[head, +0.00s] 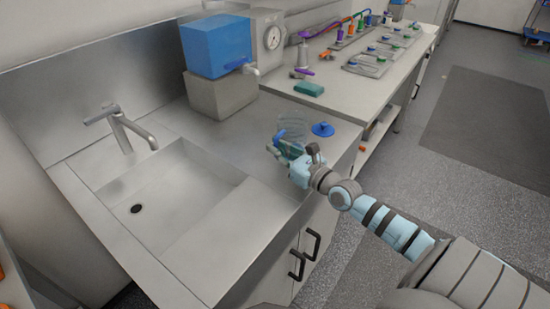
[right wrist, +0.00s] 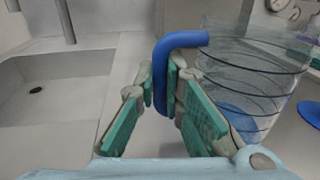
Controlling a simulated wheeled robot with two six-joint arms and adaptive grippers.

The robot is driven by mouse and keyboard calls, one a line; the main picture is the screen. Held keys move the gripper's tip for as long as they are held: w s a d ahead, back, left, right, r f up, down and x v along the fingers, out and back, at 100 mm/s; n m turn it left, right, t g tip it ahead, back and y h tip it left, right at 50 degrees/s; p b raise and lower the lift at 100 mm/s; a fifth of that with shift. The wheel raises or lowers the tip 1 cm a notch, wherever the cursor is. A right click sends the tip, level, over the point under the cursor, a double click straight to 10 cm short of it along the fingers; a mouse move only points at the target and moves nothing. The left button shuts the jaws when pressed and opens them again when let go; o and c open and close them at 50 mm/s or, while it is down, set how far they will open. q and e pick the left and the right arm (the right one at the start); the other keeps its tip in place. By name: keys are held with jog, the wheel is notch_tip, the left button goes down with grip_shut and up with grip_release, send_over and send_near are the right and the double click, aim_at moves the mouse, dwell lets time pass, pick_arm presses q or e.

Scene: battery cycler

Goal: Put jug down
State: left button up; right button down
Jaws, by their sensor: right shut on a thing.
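The jug (head: 292,126) is clear with dark rings and a blue handle; it also shows in the right wrist view (right wrist: 255,75). It stands about upright at the right end of the sink counter (head: 262,128). My right gripper (head: 283,148) is shut on the jug's blue handle, which sits between its green-padded fingers in the right wrist view (right wrist: 168,88). I cannot tell whether the jug's base touches the counter. My left gripper is not in view.
A blue lid (head: 322,129) lies on the counter right of the jug. The sink basin (head: 165,195) and tap (head: 125,128) are at left. A blue tank with a spigot (head: 216,46) stands behind on a grey block. A teal sponge (head: 309,88) lies on the bench beyond.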

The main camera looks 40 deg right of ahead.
jog(key=shift+r, duration=0.15)
jog(key=shift+f, duration=0.25)
jog(key=c, duration=1.7)
grip_release()
jog(key=shift+r, duration=0.1)
jog(key=shift+r, duration=0.2)
jog(key=shift+s+p, duration=0.3)
jog(key=shift+p, duration=0.15)
jog(key=s+p, duration=0.1)
jog(key=s, duration=0.2)
jog(key=s+d, duration=0.1)
jog(key=s, duration=0.3)
jog(key=s+p, duration=0.1)
jog(key=s, duration=0.3)
jog(key=shift+s+d+p, duration=0.15)
jog(key=shift+p, duration=0.2)
jog(key=shift+f, duration=0.1)
